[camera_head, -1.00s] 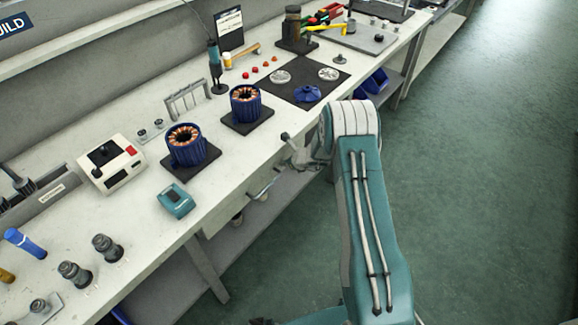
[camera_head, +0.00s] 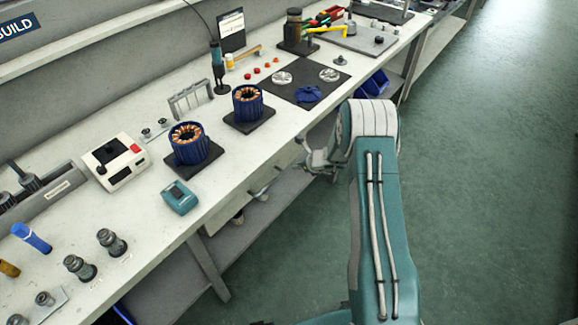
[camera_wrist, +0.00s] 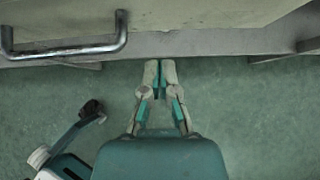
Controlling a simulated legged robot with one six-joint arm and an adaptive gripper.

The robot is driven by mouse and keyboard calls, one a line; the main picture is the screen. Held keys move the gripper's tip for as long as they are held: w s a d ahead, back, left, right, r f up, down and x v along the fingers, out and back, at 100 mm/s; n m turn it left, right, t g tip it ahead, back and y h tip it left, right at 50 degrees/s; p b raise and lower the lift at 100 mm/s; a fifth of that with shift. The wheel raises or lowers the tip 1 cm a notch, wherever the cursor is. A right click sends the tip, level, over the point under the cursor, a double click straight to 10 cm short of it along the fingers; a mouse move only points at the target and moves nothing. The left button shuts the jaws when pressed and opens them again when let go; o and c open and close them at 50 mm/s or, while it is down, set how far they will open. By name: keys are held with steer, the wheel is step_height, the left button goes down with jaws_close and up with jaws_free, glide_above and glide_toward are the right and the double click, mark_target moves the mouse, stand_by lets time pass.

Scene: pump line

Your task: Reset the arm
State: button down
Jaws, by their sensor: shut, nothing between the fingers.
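My gripper (camera_wrist: 160,68) shows in the wrist view with its two grey and teal fingers together and nothing between them. It is over the green floor, with its tips close to the pale front edge of the bench (camera_wrist: 190,43). In the head view my teal and white arm stands in front of the bench (camera_head: 150,228). The part of my arm near the bench edge is folded low beside the drawer front, and the fingers cannot be made out there.
A metal bar handle (camera_wrist: 75,50) on the bench front is left of my fingers. Two blue wound stators (camera_head: 188,143) (camera_head: 248,102) stand on black pads. A teal box (camera_head: 180,197) sits near the front edge. Floor (camera_head: 480,200) to the right is clear.

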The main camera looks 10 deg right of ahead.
steer(key=v, duration=0.8)
steer(key=s+a+r+n+g, duration=0.1)
steer(key=s+a+r+n, duration=0.3)
steer(key=r, duration=0.4)
steer(key=s+a+r+n, duration=0.2)
steer(key=s+r+n, duration=0.2)
steer(key=r+n, duration=0.3)
steer(key=s+a+r+n+g, duration=0.1)
steer(key=s+a+r+n, duration=0.25)
steer(key=r, duration=0.55)
steer(key=s+d+r+n+h, duration=0.1)
steer(key=s+r+n+h, duration=0.1)
steer(key=s+r+n, duration=0.2)
steer(key=s+d+r+n+h, duration=0.1)
steer(key=s+r+n+h, duration=0.2)
steer(key=s+n, duration=0.7)
steer(key=s+r, duration=0.1)
steer(key=s, duration=0.9)
steer(key=shift+d+r+t+h, duration=0.25)
steer(key=shift+r+t+h, duration=0.05)
